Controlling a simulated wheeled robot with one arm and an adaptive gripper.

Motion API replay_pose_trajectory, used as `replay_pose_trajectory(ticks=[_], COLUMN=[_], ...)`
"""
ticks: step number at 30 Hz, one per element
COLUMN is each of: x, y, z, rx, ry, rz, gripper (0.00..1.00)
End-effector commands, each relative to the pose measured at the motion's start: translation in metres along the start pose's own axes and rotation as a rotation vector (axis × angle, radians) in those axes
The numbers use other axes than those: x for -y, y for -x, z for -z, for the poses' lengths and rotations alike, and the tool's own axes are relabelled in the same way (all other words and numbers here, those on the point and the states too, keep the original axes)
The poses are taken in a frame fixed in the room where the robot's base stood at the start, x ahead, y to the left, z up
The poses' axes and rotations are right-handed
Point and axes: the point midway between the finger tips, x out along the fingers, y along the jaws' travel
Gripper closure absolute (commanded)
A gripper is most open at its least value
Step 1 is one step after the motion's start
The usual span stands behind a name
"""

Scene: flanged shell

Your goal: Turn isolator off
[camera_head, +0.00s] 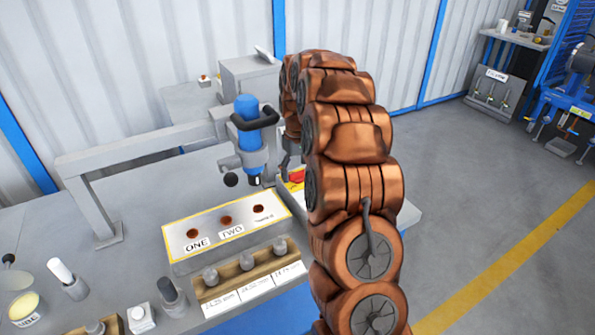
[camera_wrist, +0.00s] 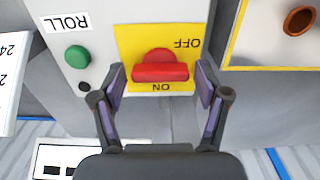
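The isolator is a red rotary handle (camera_wrist: 160,71) on a yellow plate (camera_wrist: 128,40) marked OFF and ON, upside down in the wrist view. The handle's bar lies horizontal in that view. My gripper (camera_wrist: 161,84) is open, with one finger on each side of the handle. I see gaps between the fingers and the bar's ends. In the head view, a bit of the red handle (camera_head: 297,176) shows beside my arm. My arm hides most of the isolator and the gripper there.
A green button (camera_wrist: 77,57) sits beside the isolator under a ROLL label. A yellow-edged panel (camera_head: 222,223) with holes marked ONE and TWO is close by. A blue drill-like tool (camera_head: 247,122) stands behind it. A wooden rack (camera_head: 238,275) holds several bits.

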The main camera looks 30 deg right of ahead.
Motion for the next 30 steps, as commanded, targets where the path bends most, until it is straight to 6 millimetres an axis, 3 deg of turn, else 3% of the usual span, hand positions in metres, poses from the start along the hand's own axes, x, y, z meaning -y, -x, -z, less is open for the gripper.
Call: replay_pose_trajectory(ticks=[14,30], x=[0.000,0.000], y=[0.005,0.094], z=[0.001,0.001], rx=[-0.001,-0.006], ry=[-0.001,-0.001], rz=[0.000,-0.002], gripper=[0.15,0.15])
